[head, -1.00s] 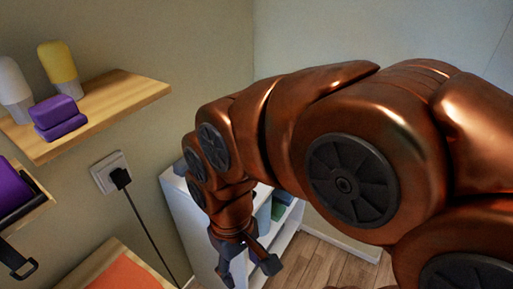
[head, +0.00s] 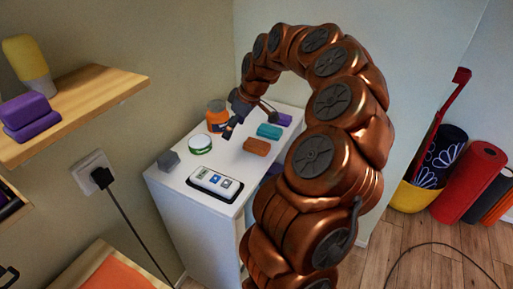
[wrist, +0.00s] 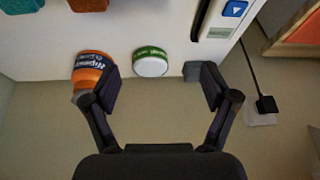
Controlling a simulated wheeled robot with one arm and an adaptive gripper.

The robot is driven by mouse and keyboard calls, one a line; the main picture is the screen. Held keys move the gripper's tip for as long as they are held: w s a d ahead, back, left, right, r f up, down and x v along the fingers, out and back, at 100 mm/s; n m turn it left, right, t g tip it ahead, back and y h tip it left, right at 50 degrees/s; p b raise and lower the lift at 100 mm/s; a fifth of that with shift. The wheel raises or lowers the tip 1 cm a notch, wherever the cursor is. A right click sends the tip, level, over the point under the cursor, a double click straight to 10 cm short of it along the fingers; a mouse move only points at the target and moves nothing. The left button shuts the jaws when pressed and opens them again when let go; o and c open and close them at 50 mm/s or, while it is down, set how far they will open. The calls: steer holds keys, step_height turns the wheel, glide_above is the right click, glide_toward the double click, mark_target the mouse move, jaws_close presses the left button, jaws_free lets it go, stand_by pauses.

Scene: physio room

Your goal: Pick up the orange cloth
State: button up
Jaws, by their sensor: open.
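The orange cloth (head: 256,146) looks like a small folded block and lies on top of the white cabinet (head: 172,187), in front of a teal folded block (head: 269,131). In the wrist view the orange cloth (wrist: 88,4) shows at the top edge, partly cut off. My gripper (head: 238,122) is above the back of the cabinet top, behind and left of the orange cloth and apart from it. In the wrist view my gripper (wrist: 160,84) has its fingers spread wide with nothing between them.
On the cabinet top are an orange jar (head: 217,115), a green-and-white tin (head: 200,144), a grey block (head: 168,160), a remote-like device (head: 215,182) and a purple block (head: 283,119). A wooden shelf (head: 110,92) juts out at left. Rolled mats (head: 468,182) stand at right.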

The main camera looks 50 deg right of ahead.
glide_above(257, 143)
steer(key=s+d, duration=0.1)
steer(key=s, duration=0.1)
steer(key=shift+m+h, duration=0.4)
step_height(257, 143, down, 5)
steer(key=shift+f, duration=0.1)
steer(key=shift+s+d+f, duration=0.1)
steer(key=shift+d+f, duration=0.05)
steer(key=shift+f, duration=0.1)
steer(key=shift+p+x, duration=0.4)
steer(key=shift+x, duration=0.6)
steer(key=shift+p+x, duration=1.2)
steer(key=shift+x, duration=1.25)
steer(key=shift+a+f, duration=0.25)
steer(key=shift+f+b, duration=0.2)
steer(key=shift+b, duration=0.55)
steer(key=c, duration=1.3)
